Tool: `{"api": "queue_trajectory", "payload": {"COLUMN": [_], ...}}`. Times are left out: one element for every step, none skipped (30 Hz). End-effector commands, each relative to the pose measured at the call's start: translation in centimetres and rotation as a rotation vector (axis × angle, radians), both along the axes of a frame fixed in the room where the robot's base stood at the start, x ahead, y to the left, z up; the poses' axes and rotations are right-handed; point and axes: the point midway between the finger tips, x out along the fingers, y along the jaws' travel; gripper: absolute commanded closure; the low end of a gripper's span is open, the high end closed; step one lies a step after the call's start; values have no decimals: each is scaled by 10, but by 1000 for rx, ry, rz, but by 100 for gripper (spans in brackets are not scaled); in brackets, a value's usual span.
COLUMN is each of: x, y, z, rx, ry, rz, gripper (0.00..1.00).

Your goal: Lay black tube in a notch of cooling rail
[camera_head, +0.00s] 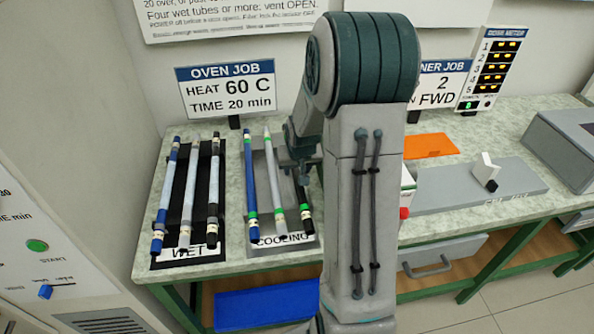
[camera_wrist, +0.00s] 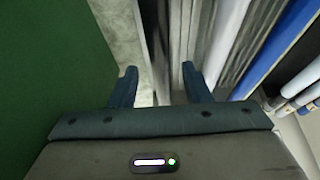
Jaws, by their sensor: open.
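The cooling rail (camera_head: 266,190) lies on the bench with its label at the near end. A black tube with a green band (camera_head: 307,222) lies at its right side, its far part hidden by my arm. I cannot tell how fully it sits in a notch. My gripper (camera_head: 302,178) is low over the right side of the rail, by this tube. In the wrist view my gripper (camera_wrist: 158,80) is open, with a dark strip between and beyond the fingers; I cannot tell if it is the tube. Another black tube (camera_head: 213,185) lies on the wet rack.
A blue tube (camera_head: 250,185) and a grey tube (camera_head: 274,185) lie left on the cooling rail. The wet rack (camera_head: 203,172) also holds a blue tube (camera_head: 165,200) and a grey tube (camera_head: 188,200). The oven sign (camera_head: 228,90) stands behind. A blue bin (camera_head: 266,305) is below.

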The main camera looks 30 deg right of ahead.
Motion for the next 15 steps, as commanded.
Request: {"api": "queue_trajectory", "payload": {"x": [-3,-5,-8,-10,-12,-14,-17,-19,-21,-23,-25,-27,-29,-30,-31], "y": [1,1,2,2,3,4,4,5,6,6,7,8,8,8,9], "z": [10,15,22,27,32,39,44,49,55,59,64,69,72,76,80], "rx": [-1,-1,-2,-2,-2,-2,-2,-2,-2,-2,-2,-1,-1,-2,-2], "ry": [-5,-6,-5,-6,-5,-6,-5,-5,-5,-5,-5,-4,-4,-4,-3], "rz": [-1,-1,-1,-1,-1,-1,-1,-1,-1,0,0,0,0,0,0], "gripper": [57,57,57,57,57,57,57,57,57,57,57,57,57,57,57]}}
